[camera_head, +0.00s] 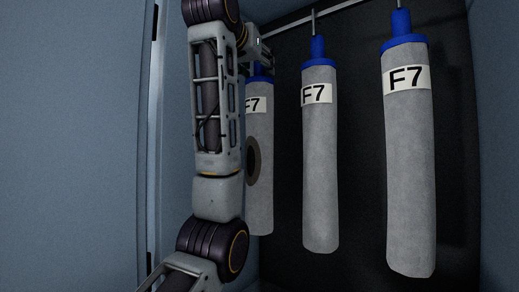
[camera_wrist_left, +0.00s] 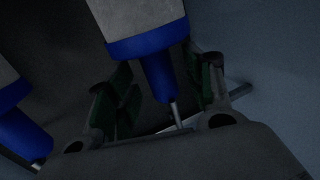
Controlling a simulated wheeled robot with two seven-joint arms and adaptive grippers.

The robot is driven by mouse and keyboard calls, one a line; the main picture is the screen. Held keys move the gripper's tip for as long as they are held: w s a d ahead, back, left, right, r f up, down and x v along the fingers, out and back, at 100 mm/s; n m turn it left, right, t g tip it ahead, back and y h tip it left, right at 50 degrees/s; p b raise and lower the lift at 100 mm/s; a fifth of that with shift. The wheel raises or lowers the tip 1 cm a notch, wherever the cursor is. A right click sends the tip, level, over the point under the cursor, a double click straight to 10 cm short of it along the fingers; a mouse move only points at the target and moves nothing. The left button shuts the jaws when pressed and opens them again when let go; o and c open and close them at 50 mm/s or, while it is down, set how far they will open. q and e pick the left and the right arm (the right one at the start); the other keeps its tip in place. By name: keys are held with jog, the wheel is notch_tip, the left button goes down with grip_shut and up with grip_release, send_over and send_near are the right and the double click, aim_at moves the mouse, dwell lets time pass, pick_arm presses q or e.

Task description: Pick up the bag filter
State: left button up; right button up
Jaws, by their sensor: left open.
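Three grey bag filters with blue collars and F7 labels hang in a row in the head view: a left one (camera_head: 260,190), a middle one (camera_head: 320,170) and a right one (camera_head: 409,170). My left gripper (camera_head: 259,58) is at the top of the left filter, and my arm hides part of that filter. In the left wrist view my left gripper (camera_wrist_left: 163,88) is open, with the blue neck of a bag filter (camera_wrist_left: 158,78) between its green-padded fingers. I cannot tell whether they touch it. My right gripper is not in view.
The filters hang from a thin rail (camera_head: 300,22) inside a dark-backed cabinet with blue side walls (camera_head: 70,140). A second filter's blue neck (camera_wrist_left: 22,130) is close by at the left of the wrist view. Narrow gaps separate the filters.

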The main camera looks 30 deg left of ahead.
pick_arm(q)
jog(key=shift+p+x, duration=0.35)
jog(key=shift+x, duration=0.8)
grip_shut()
